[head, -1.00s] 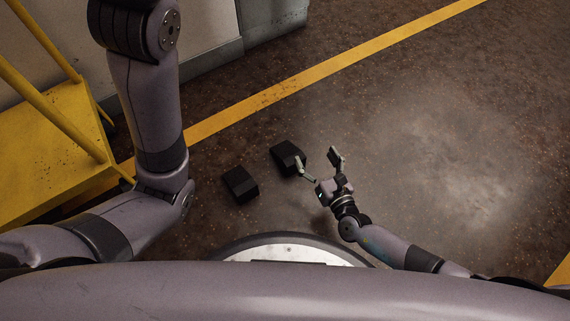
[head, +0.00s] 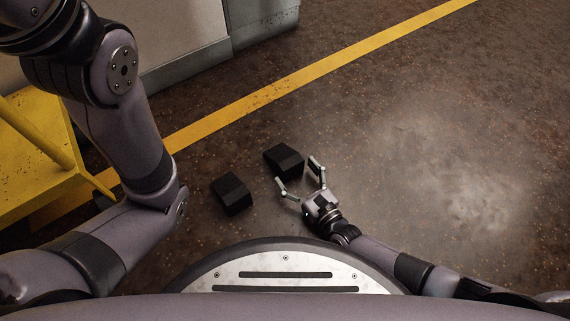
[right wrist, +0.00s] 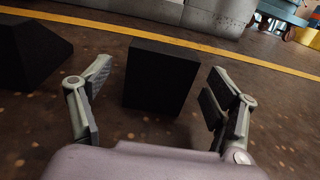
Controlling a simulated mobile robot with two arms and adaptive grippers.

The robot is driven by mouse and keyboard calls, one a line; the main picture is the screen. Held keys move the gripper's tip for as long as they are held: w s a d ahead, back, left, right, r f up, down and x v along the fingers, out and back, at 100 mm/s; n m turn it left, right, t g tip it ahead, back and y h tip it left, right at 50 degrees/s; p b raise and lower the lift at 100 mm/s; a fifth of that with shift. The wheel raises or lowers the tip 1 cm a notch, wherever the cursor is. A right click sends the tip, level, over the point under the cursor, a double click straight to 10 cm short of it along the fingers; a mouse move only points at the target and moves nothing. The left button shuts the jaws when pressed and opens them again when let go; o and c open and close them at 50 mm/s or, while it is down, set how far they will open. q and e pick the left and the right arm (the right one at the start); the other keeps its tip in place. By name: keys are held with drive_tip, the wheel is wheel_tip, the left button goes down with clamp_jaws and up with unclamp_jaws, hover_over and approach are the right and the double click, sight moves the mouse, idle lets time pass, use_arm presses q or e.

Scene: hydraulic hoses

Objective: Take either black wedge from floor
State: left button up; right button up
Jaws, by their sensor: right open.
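Two black wedges lie on the brown floor in the head view, the farther wedge (head: 284,161) up and right of the nearer wedge (head: 231,193). My right gripper (head: 301,177) is open and empty, just on the near side of the farther wedge. In the right wrist view the farther wedge (right wrist: 160,76) stands ahead, between the lines of the two open fingers (right wrist: 158,100). It looks apart from both fingers. The nearer wedge (right wrist: 30,55) shows at the left, outside the left finger. My left gripper is not in view; only its arm shows.
A yellow cart (head: 40,160) stands at the left, beside my left arm. A yellow floor line (head: 290,86) runs behind the wedges, with a grey cabinet (head: 190,65) beyond it. The floor to the right is clear.

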sight(282, 154)
drive_tip(key=b+x, duration=0.3)
drive_tip(key=x, duration=0.2)
drive_tip(key=shift+w+a+f, duration=0.1)
drive_tip(key=shift+w+a, duration=0.1)
drive_tip(key=shift+w, duration=0.15)
drive_tip(key=shift+w+a, duration=0.1)
drive_tip(key=shift+w, duration=0.1)
drive_tip(key=shift+c, duration=0.3)
drive_tip(key=shift+r, duration=0.2)
drive_tip(key=c, duration=1.6)
